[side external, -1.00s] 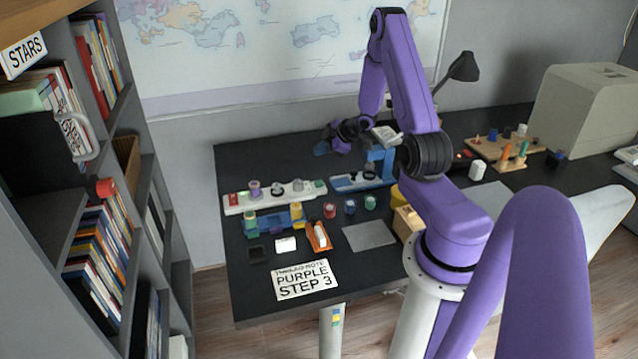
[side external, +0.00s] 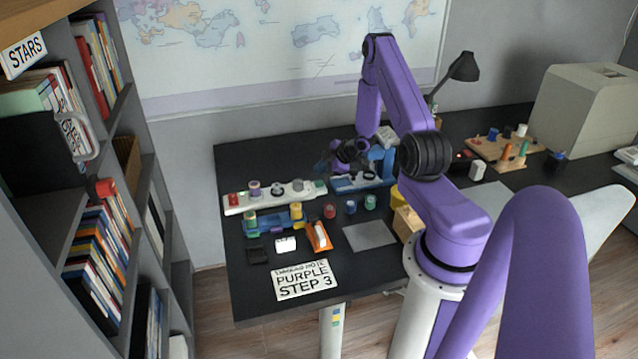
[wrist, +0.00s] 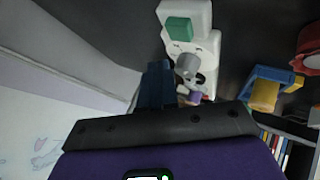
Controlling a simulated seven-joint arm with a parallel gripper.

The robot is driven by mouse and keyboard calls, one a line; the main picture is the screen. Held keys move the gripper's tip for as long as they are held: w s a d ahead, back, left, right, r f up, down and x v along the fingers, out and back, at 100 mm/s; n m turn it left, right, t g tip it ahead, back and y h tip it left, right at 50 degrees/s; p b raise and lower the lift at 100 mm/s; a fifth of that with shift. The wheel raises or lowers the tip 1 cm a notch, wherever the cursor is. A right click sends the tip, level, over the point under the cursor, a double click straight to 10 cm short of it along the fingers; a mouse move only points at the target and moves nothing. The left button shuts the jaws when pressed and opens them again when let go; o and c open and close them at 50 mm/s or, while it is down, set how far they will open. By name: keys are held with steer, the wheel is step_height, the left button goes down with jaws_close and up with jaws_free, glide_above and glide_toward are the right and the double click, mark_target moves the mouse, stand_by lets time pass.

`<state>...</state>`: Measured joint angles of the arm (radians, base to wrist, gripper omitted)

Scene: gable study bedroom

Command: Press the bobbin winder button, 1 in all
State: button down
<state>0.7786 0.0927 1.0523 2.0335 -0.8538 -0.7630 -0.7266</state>
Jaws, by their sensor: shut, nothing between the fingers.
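A long white base (side external: 268,204) lies on the black desk, with a red piece at its left end, a purple spool (side external: 254,188), grey knobs and a green block (side external: 320,184) at its right end. The wrist view shows the green block (wrist: 179,28), a grey cylinder (wrist: 187,66) and the purple spool (wrist: 194,98) on it. I cannot read which part is the bobbin winder button. My gripper (side external: 323,168) is shut and empty, above and behind the base's right end. Its dark fingers (wrist: 157,82) show beside the base in the wrist view, apart from the green block.
A blue stand (side external: 362,183) is close on the gripper's right. A map wall is behind.

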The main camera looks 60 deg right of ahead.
mark_target(321, 183)
steer(key=shift+f, duration=0.85)
steer(key=shift+f, duration=0.2)
stand_by(1.4)
steer(key=shift+f, duration=0.25)
steer(key=shift+f, duration=0.4)
stand_by(0.7)
stand_by(0.4)
steer(key=shift+r, duration=0.85)
steer(key=shift+r, duration=0.1)
steer(key=shift+r, duration=2.4)
